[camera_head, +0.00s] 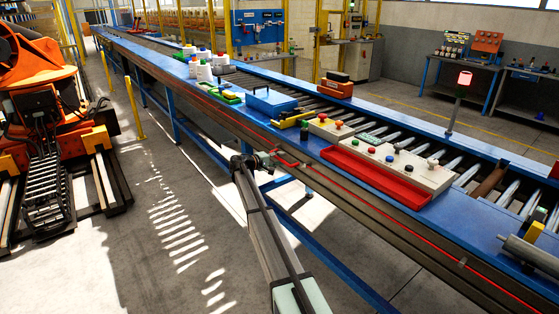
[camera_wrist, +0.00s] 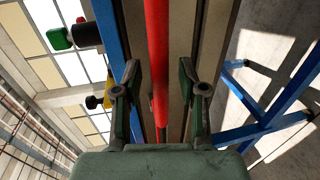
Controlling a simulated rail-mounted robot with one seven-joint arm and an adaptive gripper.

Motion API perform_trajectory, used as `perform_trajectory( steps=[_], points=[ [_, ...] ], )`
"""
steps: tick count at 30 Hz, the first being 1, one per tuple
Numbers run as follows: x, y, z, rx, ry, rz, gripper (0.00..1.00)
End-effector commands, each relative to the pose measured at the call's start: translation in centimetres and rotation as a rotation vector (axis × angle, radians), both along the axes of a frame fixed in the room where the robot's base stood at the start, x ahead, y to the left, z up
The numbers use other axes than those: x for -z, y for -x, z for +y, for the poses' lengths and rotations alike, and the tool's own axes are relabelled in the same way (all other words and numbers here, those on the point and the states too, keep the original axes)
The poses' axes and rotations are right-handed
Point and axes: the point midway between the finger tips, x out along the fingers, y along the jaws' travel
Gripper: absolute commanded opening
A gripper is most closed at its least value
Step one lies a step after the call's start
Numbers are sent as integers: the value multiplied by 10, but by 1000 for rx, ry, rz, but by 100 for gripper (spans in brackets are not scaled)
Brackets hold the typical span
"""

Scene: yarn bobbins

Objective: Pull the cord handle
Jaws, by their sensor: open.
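The red cord handle (camera_head: 291,164) is a loop on the near side of the conveyor, left of the middle of the conveyor in the head view. A thin red cord (camera_head: 372,206) runs from it along the conveyor's side. My gripper (camera_head: 274,159) is at the handle. In the wrist view a thick red bar (camera_wrist: 156,45) of the handle runs down between the two open fingers of my gripper (camera_wrist: 160,88). Gaps show on both sides of the bar, so the fingers look apart from it. The bar's lower end is close to the palm.
The blue conveyor (camera_head: 320,146) carries a red tray (camera_head: 375,177), button boxes (camera_head: 415,172), a blue case (camera_head: 271,102) and several bobbins (camera_head: 204,71). A blue leg frame (camera_wrist: 262,122) stands to the right in the wrist view.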

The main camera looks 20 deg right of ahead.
Motion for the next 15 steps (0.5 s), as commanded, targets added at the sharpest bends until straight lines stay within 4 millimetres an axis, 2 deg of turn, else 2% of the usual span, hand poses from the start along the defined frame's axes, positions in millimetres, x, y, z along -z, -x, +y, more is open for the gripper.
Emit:
perform_trajectory(
  steps=[5,15],
  points=[
    [-5,7,22,-3,0,-1,41],
    [-18,23,82,-2,0,0,41]
  ],
)
